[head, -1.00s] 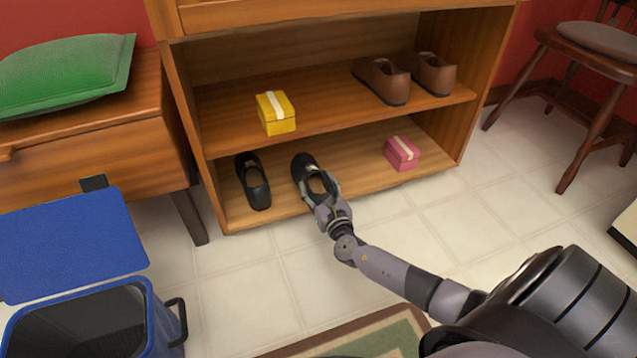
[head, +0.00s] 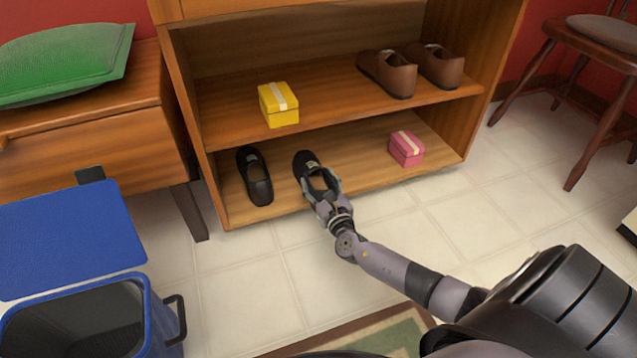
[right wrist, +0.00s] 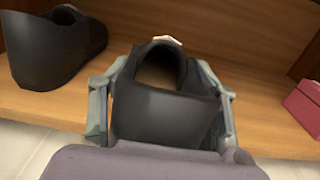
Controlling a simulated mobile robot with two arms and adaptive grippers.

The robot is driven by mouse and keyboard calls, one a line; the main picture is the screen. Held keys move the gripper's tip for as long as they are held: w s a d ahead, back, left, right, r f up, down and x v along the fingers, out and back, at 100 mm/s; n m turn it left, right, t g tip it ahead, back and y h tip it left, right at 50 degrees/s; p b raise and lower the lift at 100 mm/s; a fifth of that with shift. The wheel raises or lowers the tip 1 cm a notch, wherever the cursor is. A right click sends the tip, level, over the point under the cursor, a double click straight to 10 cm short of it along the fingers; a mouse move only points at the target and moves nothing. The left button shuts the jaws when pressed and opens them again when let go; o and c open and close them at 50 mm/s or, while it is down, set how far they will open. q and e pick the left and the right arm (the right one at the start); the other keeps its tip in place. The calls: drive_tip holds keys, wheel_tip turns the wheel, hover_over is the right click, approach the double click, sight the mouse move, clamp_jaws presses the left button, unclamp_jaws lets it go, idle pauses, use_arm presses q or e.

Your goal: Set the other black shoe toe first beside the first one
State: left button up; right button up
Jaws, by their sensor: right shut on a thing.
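The first black shoe (head: 256,178) rests on the lower shelf near its left end, toe pointing to the back. The other black shoe (head: 306,166) is to its right, toe also toward the back, with a gap between the two. My right gripper (head: 328,196) is shut on the heel end of this shoe at the shelf's front edge. In the right wrist view the fingers sit on both sides of the held shoe's heel (right wrist: 165,115), and the first shoe (right wrist: 50,50) stands at the left. Whether the held shoe's sole touches the shelf I cannot tell. My left gripper is out of view.
A pink box (head: 406,149) is on the lower shelf (head: 355,178) to the right. The upper shelf holds a yellow box (head: 278,105) and brown shoes (head: 388,74). A blue bin (head: 90,310) with its lid up stands front left, and a wooden chair (head: 560,70) at right.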

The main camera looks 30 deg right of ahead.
drive_tip(key=shift+f+b, duration=0.35)
drive_tip(key=o, duration=1.5)
drive_tip(key=shift+f, duration=0.1)
wheel_tip(320, 180, up, 9)
drive_tip(key=p, duration=0.8)
